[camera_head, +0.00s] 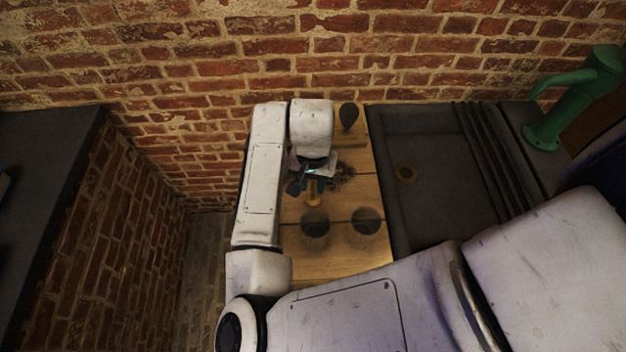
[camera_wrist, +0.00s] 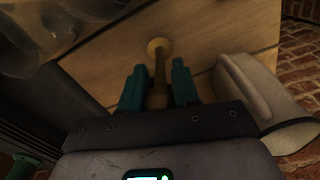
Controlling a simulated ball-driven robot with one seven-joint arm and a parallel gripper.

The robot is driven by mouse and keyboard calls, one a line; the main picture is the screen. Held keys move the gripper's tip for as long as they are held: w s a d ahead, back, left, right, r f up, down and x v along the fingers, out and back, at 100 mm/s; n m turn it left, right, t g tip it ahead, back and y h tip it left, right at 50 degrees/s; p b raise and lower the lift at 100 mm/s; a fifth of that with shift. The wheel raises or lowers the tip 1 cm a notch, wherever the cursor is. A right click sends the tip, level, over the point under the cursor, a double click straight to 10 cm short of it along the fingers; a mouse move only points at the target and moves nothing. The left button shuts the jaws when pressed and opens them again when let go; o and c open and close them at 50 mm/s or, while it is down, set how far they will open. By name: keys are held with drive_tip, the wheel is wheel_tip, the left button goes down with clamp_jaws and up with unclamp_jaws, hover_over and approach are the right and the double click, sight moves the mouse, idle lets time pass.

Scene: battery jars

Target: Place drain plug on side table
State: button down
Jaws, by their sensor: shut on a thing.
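The drain plug is a brass-coloured stem with a wide round end. In the wrist view the drain plug (camera_wrist: 158,47) sits between the two green fingers of my gripper (camera_wrist: 157,78), which is shut on its stem. The round end points away from my gripper, over the wood. In the head view the plug (camera_head: 313,199) shows just below my gripper (camera_head: 314,182), above the wooden side table (camera_head: 295,265). I cannot tell whether the plug touches the tabletop. My arm hides the table's left part.
Two glass jars (camera_head: 315,229) (camera_head: 366,222) stand on the table's near half. A dark bristly thing (camera_head: 343,178) lies beside my gripper, and a dark rounded object (camera_head: 348,116) stands at the back. A dark sink (camera_head: 425,215) and green pump (camera_head: 578,92) are to the right.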

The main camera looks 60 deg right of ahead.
drive_tip(key=c, duration=0.8)
unclamp_jaws()
drive_tip(key=shift+f, duration=0.1)
wheel_tip(320, 180, up, 12)
drive_tip(key=shift+r, duration=0.15)
